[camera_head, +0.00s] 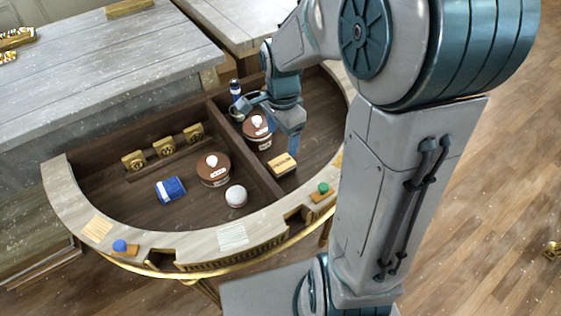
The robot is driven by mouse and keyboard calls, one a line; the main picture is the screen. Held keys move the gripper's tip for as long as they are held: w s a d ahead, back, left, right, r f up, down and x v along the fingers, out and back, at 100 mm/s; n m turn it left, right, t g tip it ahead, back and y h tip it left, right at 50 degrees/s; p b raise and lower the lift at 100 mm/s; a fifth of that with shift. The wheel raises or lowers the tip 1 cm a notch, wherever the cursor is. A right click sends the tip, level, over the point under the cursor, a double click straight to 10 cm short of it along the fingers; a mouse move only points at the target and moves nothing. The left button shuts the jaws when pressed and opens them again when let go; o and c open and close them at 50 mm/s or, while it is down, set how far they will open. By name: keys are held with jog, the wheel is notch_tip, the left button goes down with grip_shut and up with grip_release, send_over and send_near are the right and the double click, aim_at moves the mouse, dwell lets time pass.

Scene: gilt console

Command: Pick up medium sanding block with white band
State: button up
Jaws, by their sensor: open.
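A blue block (174,189) with a pale white stripe lies in the left compartment of the half-round console tray (130,201). A tan-topped block with dark sides (282,166) lies in the right compartment, close below my gripper. It is too small to tell whether it has a white band. My gripper (268,130) is open over the right compartment, beside a brown round tin (257,138) that it partly hides. I see nothing held between its fingers. The blue block is apart from the gripper, across the divider.
A wooden divider (242,150) splits the tray. A brown tin (213,170), a white ball (236,196) and several gold plaques (164,147) stand in the left compartment. A blue bottle (235,89) stands at the back. Blue (119,246) and green (323,188) knobs sit on the rim.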

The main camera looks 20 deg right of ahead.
aim_at(282, 162)
notch_tip(282, 162, down, 7)
jog(key=shift+f+b, duration=0.2)
jog(key=shift+b, duration=0.2)
jog(key=shift+w+d+f, duration=0.1)
jog(key=shift+w+f, duration=0.05)
jog(key=shift+f, duration=0.7)
jog(key=shift+w+f, duration=0.2)
jog(key=shift+f, duration=0.65)
jog(key=shift+w+d+f, duration=0.1)
jog(key=shift+w+f, duration=0.05)
jog(key=shift+f, duration=0.7)
jog(key=c, duration=1.1)
jog(key=shift+c, duration=0.2)
jog(key=shift+r, duration=0.15)
jog(key=shift+r, duration=0.6)
notch_tip(282, 162, up, 3)
jog(key=shift+f, duration=0.2)
jog(key=s+d+r, duration=0.6)
jog(key=d+r, duration=0.1)
jog(key=d, duration=0.3)
jog(key=shift+p, duration=0.45)
